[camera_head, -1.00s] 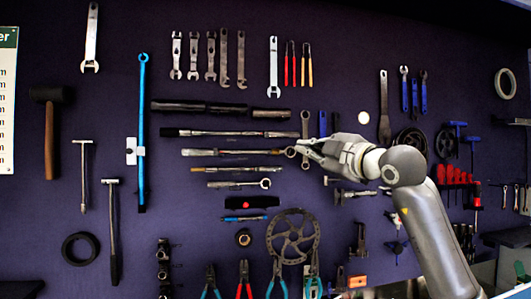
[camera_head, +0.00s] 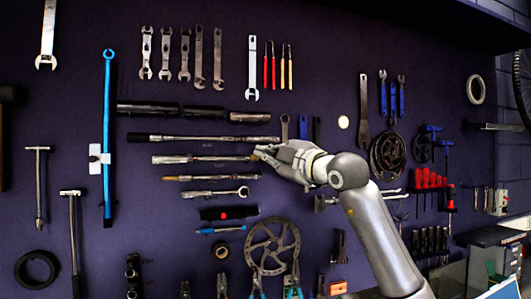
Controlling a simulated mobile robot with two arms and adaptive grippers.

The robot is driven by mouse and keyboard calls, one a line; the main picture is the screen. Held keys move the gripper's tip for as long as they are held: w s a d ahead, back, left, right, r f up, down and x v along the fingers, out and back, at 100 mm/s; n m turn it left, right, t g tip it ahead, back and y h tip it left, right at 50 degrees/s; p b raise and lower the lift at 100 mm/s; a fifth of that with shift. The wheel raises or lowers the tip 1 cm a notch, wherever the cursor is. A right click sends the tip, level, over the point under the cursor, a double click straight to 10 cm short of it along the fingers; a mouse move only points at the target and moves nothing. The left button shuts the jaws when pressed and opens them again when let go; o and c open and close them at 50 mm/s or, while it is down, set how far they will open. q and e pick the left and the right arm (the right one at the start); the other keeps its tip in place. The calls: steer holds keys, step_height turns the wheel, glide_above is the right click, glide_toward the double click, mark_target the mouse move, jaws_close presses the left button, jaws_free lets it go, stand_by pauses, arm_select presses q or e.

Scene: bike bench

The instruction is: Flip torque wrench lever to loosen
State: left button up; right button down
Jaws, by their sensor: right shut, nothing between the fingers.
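Several long, bar-shaped tools hang level on the dark pegboard wall. One silver-and-dark bar (camera_head: 205,159), which looks like the torque wrench, runs rightward to my right gripper (camera_head: 258,153). The gripper's fingertips are shut at its right end, overlapping it in the picture. Whether they touch it cannot be told. The fingers hide that end, and the lever is too small to make out. A longer dark-handled bar (camera_head: 205,138) hangs just above, and a shorter bar (camera_head: 210,178) just below. My left gripper is not in view.
A ring-ended wrench (camera_head: 217,193) and a brake disc (camera_head: 272,245) hang below the bars. A long blue tool (camera_head: 107,130) hangs to the left. Red-handled tools (camera_head: 430,180) and a chainring (camera_head: 388,155) hang to the right, beyond my arm.

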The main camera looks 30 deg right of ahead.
steer(key=w+r+p, duration=0.2)
steer(key=w+p, duration=0.2)
steer(key=w, duration=0.3)
steer(key=d+f, duration=0.1)
steer(key=s+d+f+p, duration=0.1)
steer(key=d, duration=0.1)
steer(key=shift+s+f, duration=0.15)
steer(key=shift+f, duration=0.2)
